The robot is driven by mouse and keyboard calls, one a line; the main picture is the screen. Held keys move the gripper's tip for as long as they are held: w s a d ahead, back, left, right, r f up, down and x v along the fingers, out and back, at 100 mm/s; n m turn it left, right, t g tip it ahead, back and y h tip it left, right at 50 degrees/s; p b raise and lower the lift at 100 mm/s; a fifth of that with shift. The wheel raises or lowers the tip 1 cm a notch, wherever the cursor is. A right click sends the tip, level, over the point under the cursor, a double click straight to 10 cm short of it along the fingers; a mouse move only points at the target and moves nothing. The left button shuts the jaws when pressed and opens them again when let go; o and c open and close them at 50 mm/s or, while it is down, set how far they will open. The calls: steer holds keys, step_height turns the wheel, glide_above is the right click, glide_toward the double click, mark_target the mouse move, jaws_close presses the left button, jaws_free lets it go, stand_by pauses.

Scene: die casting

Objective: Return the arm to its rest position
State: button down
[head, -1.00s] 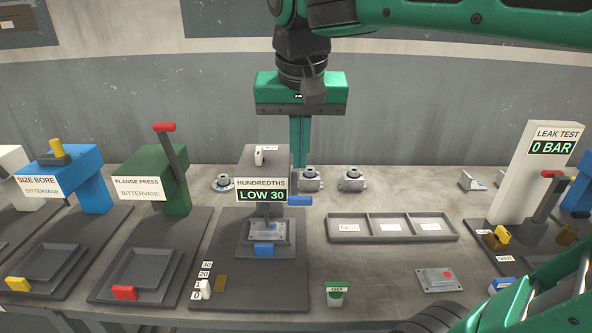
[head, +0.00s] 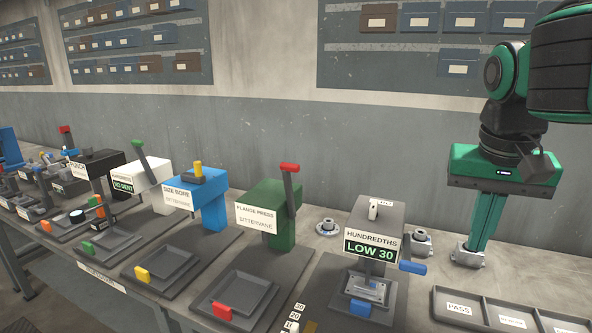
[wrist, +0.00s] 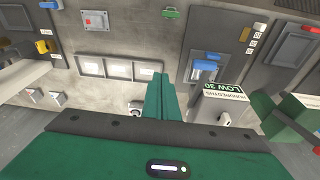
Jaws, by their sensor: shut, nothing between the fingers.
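My gripper (head: 482,245) hangs pointing down at the right of the head view, its two green fingers pressed together with nothing between them. In the wrist view the shut fingers (wrist: 160,85) show over the bench between the trays and the hundredths gauge. The hundredths gauge (head: 372,228) stands left of my gripper and reads LOW 30.
Left of the gauge stand the green flange press (head: 268,212), the blue size bore station (head: 197,196) and further stations. A sectioned tray (head: 455,310) marked PASS lies at the lower right. Wall racks (head: 410,45) hang behind.

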steer(key=s+d+f+g+y, duration=0.1)
steer(key=s+d+f, duration=0.4)
steer(key=f, duration=0.3)
steer(key=s+d+f, duration=0.5)
steer(key=s+f, duration=0.2)
steer(key=f, duration=0.2)
steer(key=shift+d+m+g+y, duration=0.2)
steer(key=shift+m+g+y, duration=0.2)
steer(key=shift+s, duration=0.1)
steer(key=shift+w+f, duration=0.2)
steer(key=shift+w, duration=0.4)
stand_by(0.5)
